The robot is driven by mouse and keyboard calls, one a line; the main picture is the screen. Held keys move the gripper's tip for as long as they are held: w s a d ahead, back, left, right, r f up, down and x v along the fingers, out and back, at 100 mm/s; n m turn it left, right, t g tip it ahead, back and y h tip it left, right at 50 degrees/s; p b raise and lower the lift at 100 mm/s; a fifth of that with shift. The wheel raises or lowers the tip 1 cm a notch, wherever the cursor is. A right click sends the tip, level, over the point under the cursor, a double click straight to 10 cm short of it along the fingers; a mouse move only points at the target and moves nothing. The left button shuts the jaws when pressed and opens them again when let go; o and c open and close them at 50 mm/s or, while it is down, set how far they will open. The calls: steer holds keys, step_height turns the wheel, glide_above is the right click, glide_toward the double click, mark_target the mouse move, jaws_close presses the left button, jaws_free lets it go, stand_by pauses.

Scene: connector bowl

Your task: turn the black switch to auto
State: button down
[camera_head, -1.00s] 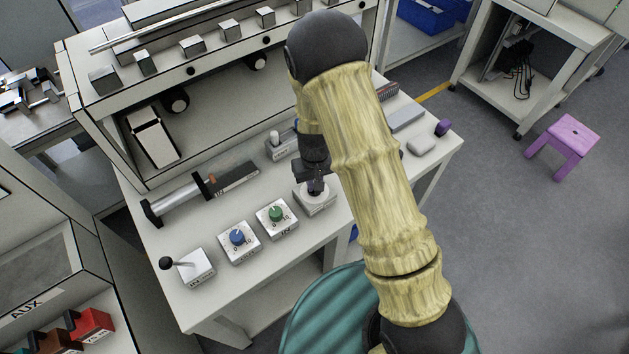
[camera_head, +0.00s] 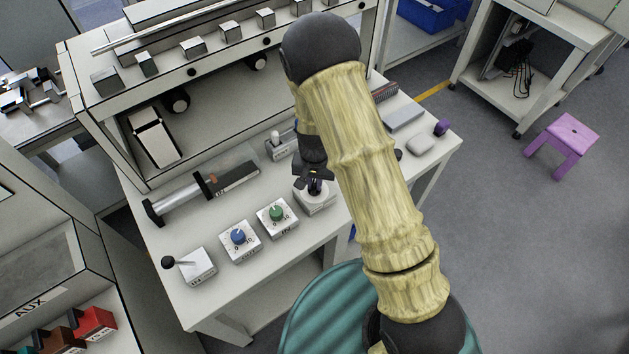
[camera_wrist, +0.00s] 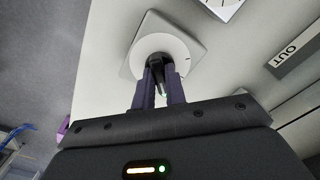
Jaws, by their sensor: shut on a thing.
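The black switch (camera_wrist: 165,88) sits on a white square base with a round dial plate (camera_wrist: 178,46) in the wrist view. My gripper (camera_wrist: 160,92) is shut on the switch, with one purple finger on each side of it. In the head view my gripper (camera_head: 315,187) points down over the white switch base (camera_head: 318,203), to the right of the green knob. The fingers hide most of the switch, and no position label on its plate can be read.
A green knob (camera_head: 277,213), a blue knob (camera_head: 238,236) and a box with a black-balled lever (camera_head: 195,266) stand in a row to the left. A toggle box (camera_head: 279,148) stands behind. A grey rounded object (camera_head: 421,144) and a purple ring (camera_head: 442,127) lie at the right.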

mark_target(314, 184)
steer(key=c, duration=1.4)
jaws_free()
steer(key=shift+c, duration=0.2)
steer(key=shift+r, duration=0.1)
step_height(314, 184, up, 17)
steer(key=b, duration=0.1)
steer(key=shift+r, duration=0.15)
